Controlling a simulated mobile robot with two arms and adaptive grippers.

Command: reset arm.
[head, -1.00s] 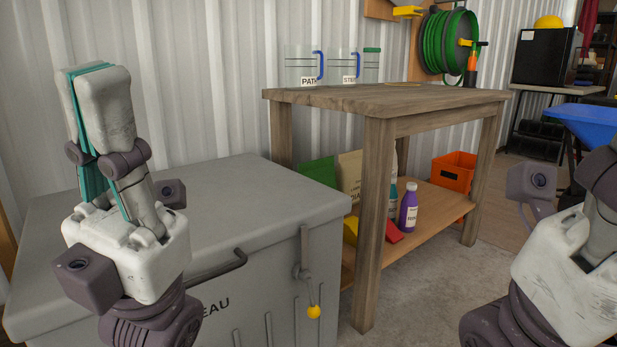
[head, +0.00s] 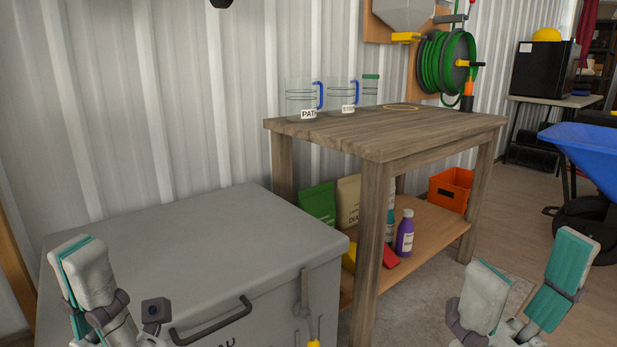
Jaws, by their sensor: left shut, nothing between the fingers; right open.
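My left gripper (head: 82,262) shows at the lower left of the head view, in front of the grey chest. Its white, teal-lined fingers are shut together with nothing between them. My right gripper (head: 522,282) shows at the lower right, in front of the floor right of the wooden table. Its two fingers stand wide apart and the space between them is empty. The lower parts of both grippers are cut off by the bottom edge.
The grey chest (head: 200,235) stands below my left gripper's view. A wooden table (head: 400,130) holds clear jugs (head: 301,98); its lower shelf (head: 425,222) holds bags, bottles and an orange crate (head: 450,189). A blue wheelbarrow (head: 590,155) stands right. Floor between is clear.

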